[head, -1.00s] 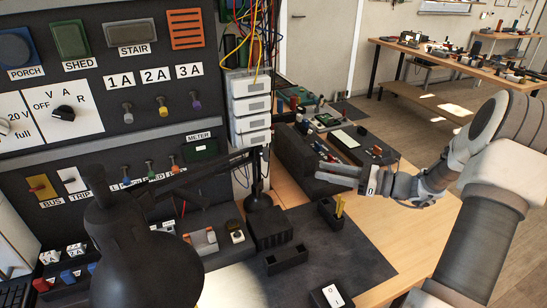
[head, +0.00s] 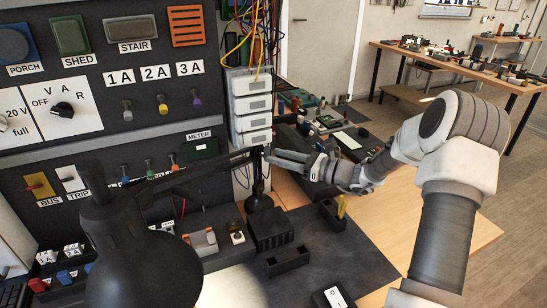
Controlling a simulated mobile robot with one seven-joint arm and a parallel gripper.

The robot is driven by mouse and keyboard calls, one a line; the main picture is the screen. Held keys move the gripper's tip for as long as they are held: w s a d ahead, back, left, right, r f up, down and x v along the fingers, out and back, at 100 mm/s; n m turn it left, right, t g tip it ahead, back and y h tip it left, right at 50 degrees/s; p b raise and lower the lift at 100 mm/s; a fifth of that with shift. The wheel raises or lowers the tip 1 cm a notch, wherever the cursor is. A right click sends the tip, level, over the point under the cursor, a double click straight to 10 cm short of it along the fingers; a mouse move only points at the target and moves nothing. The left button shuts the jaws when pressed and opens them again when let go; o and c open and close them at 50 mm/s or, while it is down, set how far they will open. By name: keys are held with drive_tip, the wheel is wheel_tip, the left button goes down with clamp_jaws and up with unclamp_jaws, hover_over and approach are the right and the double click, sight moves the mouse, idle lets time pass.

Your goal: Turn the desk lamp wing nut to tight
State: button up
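The black desk lamp has its shade (head: 140,250) large in the near left of the head view. Its thin arm (head: 205,172) runs right to an upright post (head: 257,185) on a round black base. A joint is at the top of the post; the wing nut is too small and dark there to make out, nor can I tell how tight it is. My gripper (head: 272,157) points left with its fingertips just right of the post top, seemingly apart from it. Its two fingers look parted by a narrow gap, with nothing seen between them.
A dark wall panel (head: 110,100) with switches and knobs fills the left. White stacked drawers (head: 249,105) and hanging wires are just behind the post. Black holders (head: 287,260) and a dark mat are below. The wooden bench at right has bare room (head: 400,235).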

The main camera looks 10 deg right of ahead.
drive_tip(key=shift+x, duration=1)
clamp_jaws()
drive_tip(key=shift+r+p, duration=0.1)
drive_tip(key=shift+p, duration=0.2)
